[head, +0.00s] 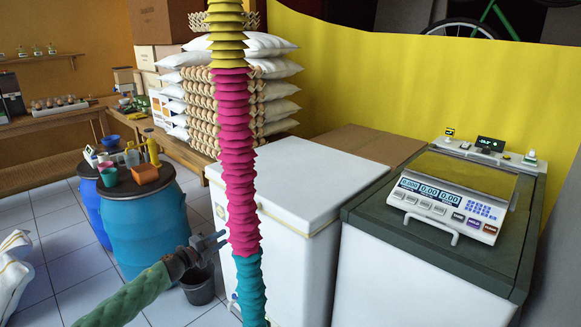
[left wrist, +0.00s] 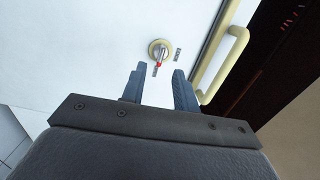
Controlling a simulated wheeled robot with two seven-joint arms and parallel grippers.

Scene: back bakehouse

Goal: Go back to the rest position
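My left gripper (head: 213,241) is low in the head view, at the end of my green-sleeved arm, in front of the white chest freezer (head: 290,175). In the left wrist view its two fingers (left wrist: 159,88) stand apart with nothing between them. Beyond the fingertips is a white panel (left wrist: 105,35) with a round lock (left wrist: 159,50) and a pale curved handle (left wrist: 222,65). I cannot tell the exact gap to the panel. My right gripper is in neither view.
Blue barrels (head: 140,225) stand left, with an orange tub (head: 145,174) on top. A black bucket (head: 198,285) is behind my gripper.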

